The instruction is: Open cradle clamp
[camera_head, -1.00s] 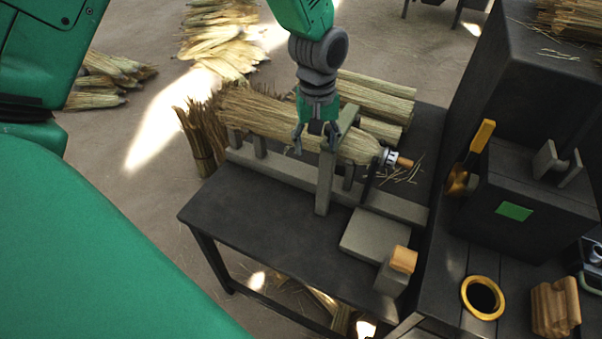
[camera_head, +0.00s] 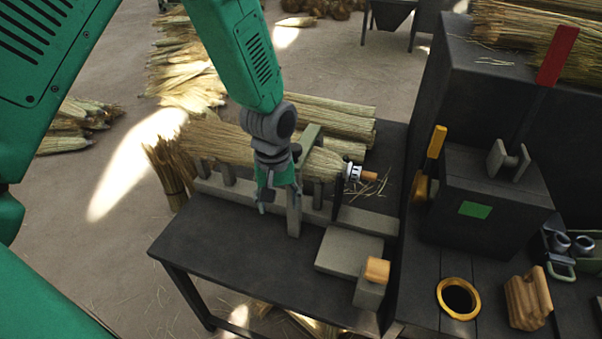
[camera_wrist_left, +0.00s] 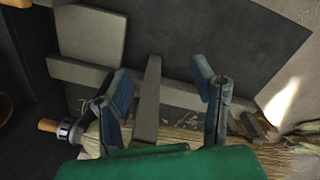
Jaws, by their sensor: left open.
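The cradle clamp (camera_head: 293,214) is a grey-green bar lying across the straw broom bundle (camera_head: 222,140), its near end hanging down over the front of the cradle (camera_head: 240,192). The bundle ends at the right in a white collar and a wooden handle stub (camera_head: 370,176). My left gripper (camera_head: 277,200) is open and points down at the near side of the bundle, just left of the bar. In the left wrist view the bar (camera_wrist_left: 149,100) shows between the open fingers (camera_wrist_left: 163,88), with no visible grip on it. My right gripper is out of view.
The dark bench (camera_head: 220,245) is clear in front of the cradle. A flat grey block (camera_head: 349,250) and a wood-topped block (camera_head: 370,289) sit at its right. A dark cabinet (camera_head: 485,200) stands further right. Straw bundles (camera_head: 335,118) lie behind the cradle.

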